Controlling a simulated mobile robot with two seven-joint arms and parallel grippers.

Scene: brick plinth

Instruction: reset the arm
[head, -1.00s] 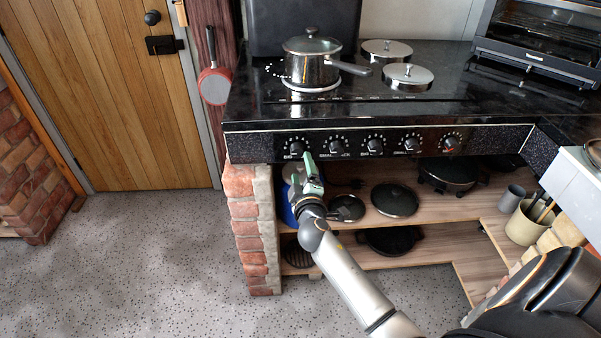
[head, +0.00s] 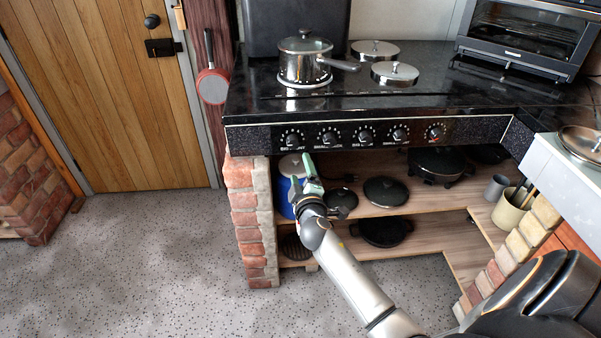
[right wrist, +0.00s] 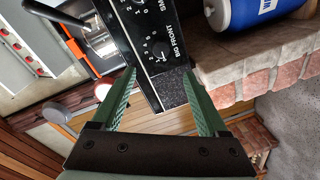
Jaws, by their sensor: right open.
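My right gripper (head: 303,178) is in front of the stove, just below the left end of its knob panel (head: 345,136). Its green fingers are apart and empty, as the right wrist view also shows (right wrist: 165,100). The big front knob (right wrist: 158,50) lies beyond the fingertips in the right wrist view; no finger touches it. In the head view that leftmost knob (head: 292,138) is above the gripper. My left gripper is not in view.
A steel saucepan (head: 306,62) stands on the left hob, beside metal burner covers (head: 394,73). Below, a wooden shelf (head: 420,199) holds a blue container (head: 288,188), pans and lids. A brick pillar (head: 250,220) stands left of the gripper. The floor (head: 150,265) at left is clear.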

